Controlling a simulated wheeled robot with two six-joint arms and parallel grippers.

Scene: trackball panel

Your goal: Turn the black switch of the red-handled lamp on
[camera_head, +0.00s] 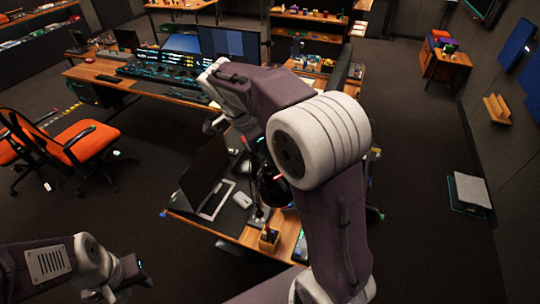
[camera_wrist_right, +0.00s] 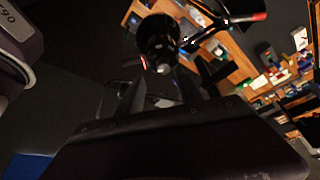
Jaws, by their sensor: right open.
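In the right wrist view a dark round lamp head (camera_wrist_right: 158,38) with a small red light on its side is just past my right gripper (camera_wrist_right: 152,88). The gripper's two dark fingers are apart with nothing clearly between them. A black bar with a red handle (camera_wrist_right: 248,18) extends at the upper right. In the head view the dark lamp (camera_head: 268,185) is partly hidden behind my right arm over the desk. I cannot make out the black switch. My left gripper (camera_head: 128,278) is at the lower left, away from the desk; its fingers are unclear.
The wooden desk (camera_head: 235,233) holds a laptop (camera_head: 203,175), a white mouse (camera_head: 242,200) and a pen cup (camera_head: 269,238). Orange chairs (camera_head: 85,143) stand to the left. A console desk (camera_head: 105,76) with screens is behind.

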